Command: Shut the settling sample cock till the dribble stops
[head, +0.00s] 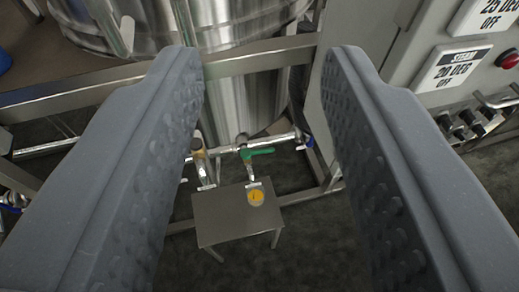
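My gripper (265,60) is open and empty, its two grey fingers framing the left and right of the view. Between and beyond them, a cock with a green lever (258,152) sits on a horizontal pipe, its spout pointing down. The lever lies roughly along the pipe, to the right. A second cock with a yellow-brown top (197,146) stands to its left, partly behind my left finger. Below the green cock, a round yellow patch (256,197), perhaps liquid in a cup, is on a small metal stand (225,222). I cannot make out a dribble or which cock is the settling one.
A large steel tank (215,20) stands behind a metal frame rail (265,52) that crosses the view. A grey panel on the right carries a STEAM label (452,68), a red button (508,59) and black knobs. Dark floor shows around the stand.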

